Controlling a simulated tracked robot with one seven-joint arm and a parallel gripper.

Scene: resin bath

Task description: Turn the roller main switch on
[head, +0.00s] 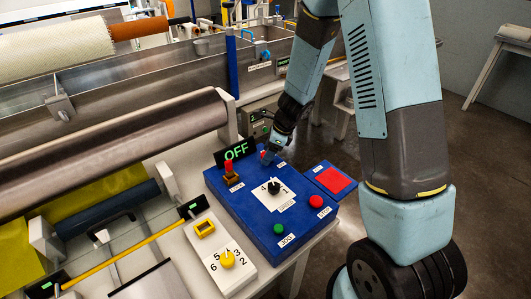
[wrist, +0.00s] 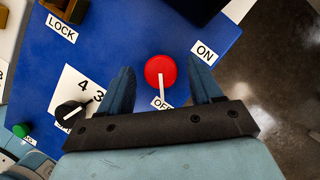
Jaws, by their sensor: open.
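The main switch is a red round knob (wrist: 160,70) with a white pointer line, on the blue panel (wrist: 120,40). The line points to the OFF label (wrist: 161,103); the ON label (wrist: 204,51) is up and to the right. My gripper (wrist: 160,66) is open, with one finger on either side of the knob. I cannot tell whether the fingers touch it. In the head view my gripper (head: 270,150) is over the back right of the panel (head: 245,215) and partly hides the knob. A display (head: 236,151) reads OFF in green.
A black dial (wrist: 72,112) lies to the left. The panel also bears a red-topped lever (head: 230,172), a green button (head: 278,229) and a red button (head: 316,201). A red pad (head: 333,180) is at right. Long rollers (head: 120,145) fill the left.

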